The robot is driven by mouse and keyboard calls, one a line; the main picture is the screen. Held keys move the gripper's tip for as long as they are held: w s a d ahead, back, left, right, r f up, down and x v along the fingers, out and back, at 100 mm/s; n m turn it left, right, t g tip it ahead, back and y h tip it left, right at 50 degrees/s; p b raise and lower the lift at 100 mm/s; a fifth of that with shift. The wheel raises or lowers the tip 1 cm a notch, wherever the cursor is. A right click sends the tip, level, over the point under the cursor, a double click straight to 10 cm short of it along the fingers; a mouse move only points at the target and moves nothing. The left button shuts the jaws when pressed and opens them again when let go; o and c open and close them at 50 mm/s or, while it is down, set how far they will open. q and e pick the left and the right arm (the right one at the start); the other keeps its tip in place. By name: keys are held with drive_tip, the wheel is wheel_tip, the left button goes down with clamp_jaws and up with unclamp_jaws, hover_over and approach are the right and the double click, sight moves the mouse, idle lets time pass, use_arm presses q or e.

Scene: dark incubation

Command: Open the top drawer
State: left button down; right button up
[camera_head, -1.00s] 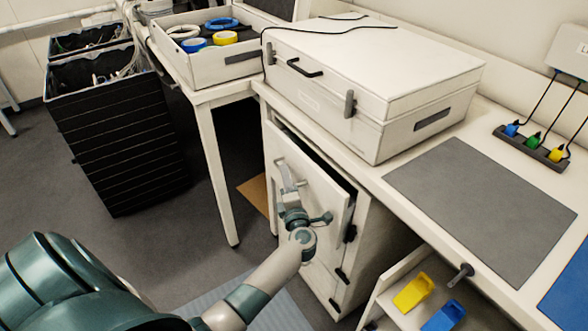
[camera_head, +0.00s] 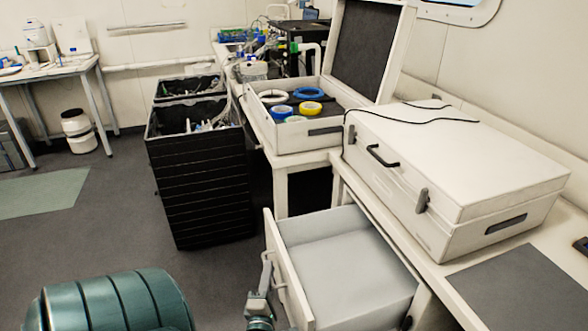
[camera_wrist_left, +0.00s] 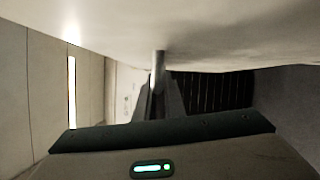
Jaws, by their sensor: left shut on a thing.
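The top drawer (camera_head: 345,252) is pulled well out of the white cabinet under the bench. Its inside is pale and looks empty. Its handle (camera_head: 281,291) is a light bar on the drawer front (camera_head: 288,268). My left gripper (camera_head: 268,274) is at this handle, on the outer side of the drawer front, and is shut on it. In the left wrist view the pale drawer front (camera_wrist_left: 190,25) spans the top, with a handle post (camera_wrist_left: 159,62) meeting the gripper's fingers (camera_wrist_left: 160,100). My right gripper is out of view.
A closed white case (camera_head: 450,160) sits on the bench above the drawer, beside a grey mat (camera_head: 520,285). An open case (camera_head: 290,138) with several tape rolls stands behind. Black crates (camera_head: 203,185) stand left of the bench. The floor (camera_head: 110,235) at left is clear.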

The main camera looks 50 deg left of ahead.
use_arm(q)
drive_tip(key=s, duration=0.1)
drive_tip(key=s+a, duration=0.1)
drive_tip(key=shift+s+f, duration=0.1)
drive_tip(key=shift+s, duration=0.25)
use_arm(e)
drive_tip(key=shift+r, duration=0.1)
use_arm(q)
drive_tip(key=c, duration=1.8)
unclamp_jaws()
drive_tip(key=shift+c, duration=0.2)
drive_tip(key=shift+d, duration=0.1)
